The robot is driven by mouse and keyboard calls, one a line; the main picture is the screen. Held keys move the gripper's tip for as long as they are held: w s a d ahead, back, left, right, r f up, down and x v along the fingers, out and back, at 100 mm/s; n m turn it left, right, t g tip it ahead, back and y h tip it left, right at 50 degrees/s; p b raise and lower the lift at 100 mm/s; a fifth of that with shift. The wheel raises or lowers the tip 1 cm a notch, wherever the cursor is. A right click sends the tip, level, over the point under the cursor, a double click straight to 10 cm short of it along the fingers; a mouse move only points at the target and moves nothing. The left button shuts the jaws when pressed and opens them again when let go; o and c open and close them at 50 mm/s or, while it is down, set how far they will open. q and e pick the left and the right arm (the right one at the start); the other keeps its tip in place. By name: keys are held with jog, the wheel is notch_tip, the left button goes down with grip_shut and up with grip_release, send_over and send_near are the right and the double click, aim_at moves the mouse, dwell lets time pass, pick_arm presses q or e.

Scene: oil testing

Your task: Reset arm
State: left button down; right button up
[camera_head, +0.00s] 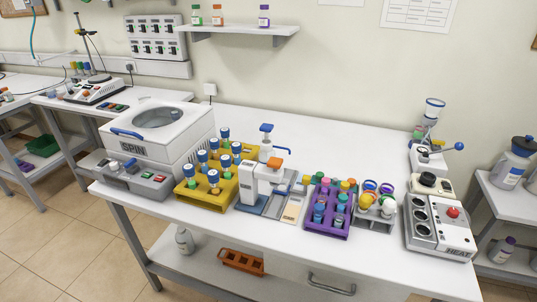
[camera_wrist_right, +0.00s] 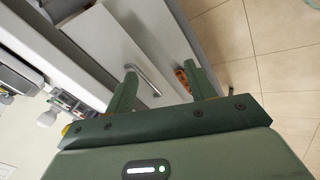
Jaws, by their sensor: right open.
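My right gripper (camera_wrist_right: 165,88) shows in the right wrist view with its two green fingers apart and nothing between them. Behind the fingers are the front of the white table and its drawer handle (camera_wrist_right: 148,80). Neither arm nor gripper is in the head view. My left gripper is not in view.
The white table (camera_head: 330,142) carries a spin machine (camera_head: 158,130), a yellow rack (camera_head: 195,196) of blue-capped vials, a white dispenser (camera_head: 247,185), a purple rack (camera_head: 325,227) and a heater (camera_head: 440,232). An orange rack (camera_head: 240,262) lies on the shelf below. The table's back strip is clear.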

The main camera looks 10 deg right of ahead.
jog(key=s+a+f+g+y, duration=0.1)
jog(key=s+f, duration=0.3)
jog(key=f, duration=0.3)
jog(key=s+a+f+m+g, duration=0.1)
jog(key=s+f, duration=0.2)
jog(key=f, duration=0.4)
jog(key=s+a+f+g+y, duration=0.1)
jog(key=s+f, duration=0.3)
jog(key=f, duration=0.3)
jog(key=s+f+m, duration=0.1)
jog(key=s+f, duration=0.2)
jog(key=s, duration=0.3)
jog(key=s+d+f+m+g+y, duration=0.1)
jog(key=s+f, duration=0.3)
jog(key=s, duration=0.3)
jog(key=shift+s, duration=0.1)
